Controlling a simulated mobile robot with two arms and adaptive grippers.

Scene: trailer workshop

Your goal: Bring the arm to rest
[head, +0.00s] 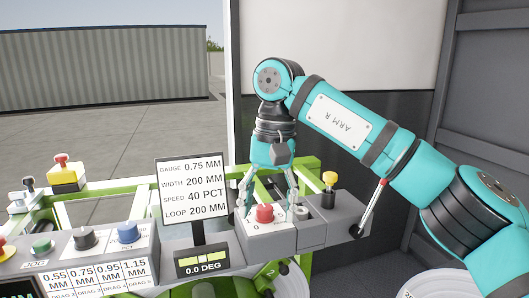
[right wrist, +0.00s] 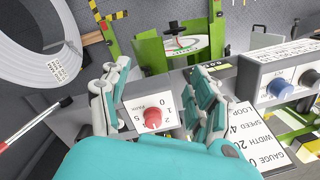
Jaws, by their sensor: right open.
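My right arm (head: 345,118) comes in from the right and bends down at the wrist. My right gripper (head: 267,200) is open and points down over a red knob (head: 264,213) on a grey control box. In the right wrist view the red knob (right wrist: 152,117) sits on a white dial plate between the two open fingers (right wrist: 160,95). I cannot tell whether the fingers touch it. My left gripper is not in view.
A sign (head: 192,190) with settings stands left of the gripper. A yellow-topped button (head: 329,179) and a red-tipped lever (head: 375,205) are to its right. A panel with a blue knob (head: 128,233) lies at left. A white coil (right wrist: 40,50) shows in the wrist view.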

